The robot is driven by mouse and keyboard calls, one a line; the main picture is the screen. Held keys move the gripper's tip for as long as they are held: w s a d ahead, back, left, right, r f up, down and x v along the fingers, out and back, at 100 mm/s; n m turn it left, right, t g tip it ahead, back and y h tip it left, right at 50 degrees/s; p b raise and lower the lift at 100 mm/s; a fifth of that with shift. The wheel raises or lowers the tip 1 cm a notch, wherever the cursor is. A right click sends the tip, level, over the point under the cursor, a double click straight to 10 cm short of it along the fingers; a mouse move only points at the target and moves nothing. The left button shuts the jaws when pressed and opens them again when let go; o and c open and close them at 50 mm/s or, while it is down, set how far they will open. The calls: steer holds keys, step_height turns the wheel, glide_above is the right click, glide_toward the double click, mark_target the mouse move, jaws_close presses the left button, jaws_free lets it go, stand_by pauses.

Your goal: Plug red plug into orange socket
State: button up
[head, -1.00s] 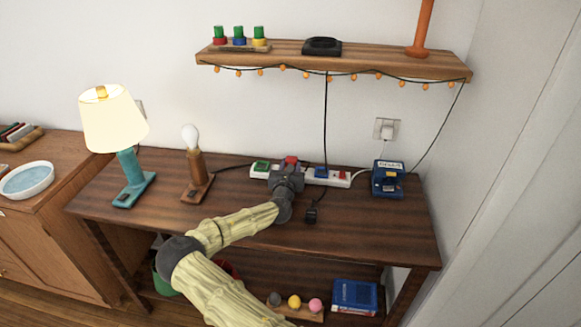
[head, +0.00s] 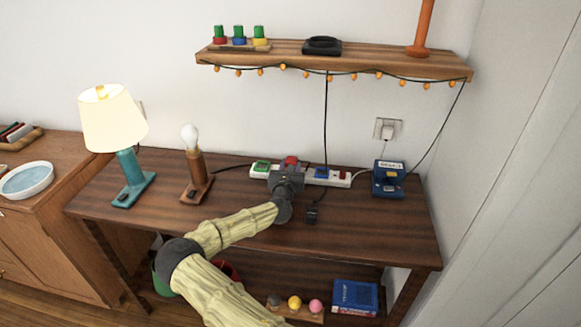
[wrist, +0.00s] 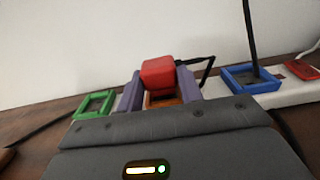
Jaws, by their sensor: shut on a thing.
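The red plug (wrist: 158,73) sits between the two purple fingers of my gripper (wrist: 159,87) in the wrist view. My gripper is shut on it. The orange socket (wrist: 162,99) shows as an orange rim directly below the plug and between the fingers; I cannot tell how far the plug is in it. In the head view, the red plug (head: 291,160) shows just beyond my gripper (head: 289,173), at the white power strip (head: 338,181). My gripper hides the orange socket there.
The strip also has a green-framed socket (wrist: 94,105), a blue socket (wrist: 248,79) with a black cord rising from it, and a red switch (wrist: 303,69). A bulb lamp (head: 196,172) stands left, a blue box (head: 388,178) right. A small black object (head: 311,214) lies in front.

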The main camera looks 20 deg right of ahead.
steer(key=shift+s+d+f+b, duration=0.1)
steer(key=shift+d+f+b, duration=0.05)
steer(key=shift+f+b, duration=0.15)
steer(key=shift+f+b, duration=0.3)
steer(key=o, duration=1)
steer(key=shift+a, duration=0.2)
steer(key=v, duration=1.7)
steer(key=shift+s+a, duration=0.15)
steer(key=shift+a, duration=0.05)
